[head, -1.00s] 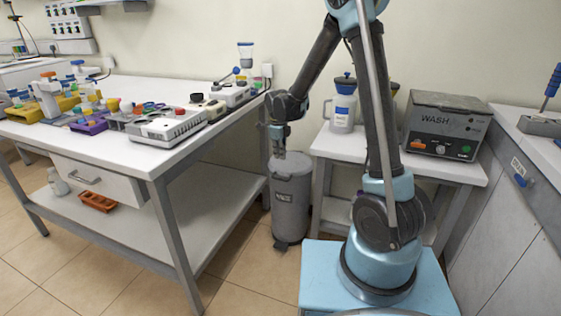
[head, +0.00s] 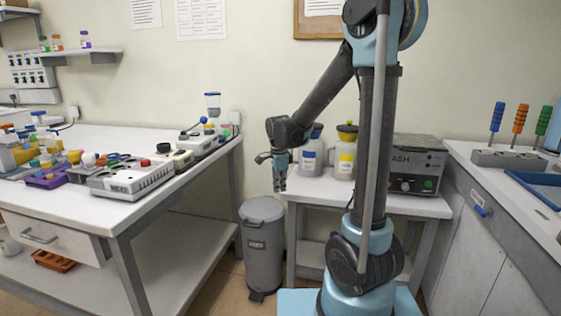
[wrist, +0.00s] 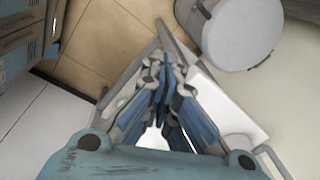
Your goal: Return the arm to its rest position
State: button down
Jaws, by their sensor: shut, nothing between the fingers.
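My gripper (head: 280,186) hangs pointing down at the end of my bent arm, in the middle of the head view. It is shut and empty. It is in front of the left edge of the small white table, above and to the right of the grey bin. In the wrist view my gripper's fingers (wrist: 163,88) come together, with nothing between them.
A grey lidded bin (head: 263,250) stands between the long white bench (head: 75,209) and the small table (head: 320,190). That table holds two jugs (head: 346,158) and a WASH unit (head: 418,170).

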jog(key=s+d+r+n, duration=0.4)
jog(key=s+d+n, duration=0.3)
jog(key=s+d, duration=0.6)
jog(key=s+d+f+n, duration=0.2)
jog(key=s+d+n, duration=0.1)
jog(key=s, duration=0.4)
jog(key=s+d+f+n, duration=0.3)
jog(key=s+n, duration=0.2)
jog(key=s, duration=0.2)
jog(key=shift+d+f+t, duration=0.2)
jog(key=shift+d+t, duration=0.05)
jog(key=shift+t, duration=0.15)
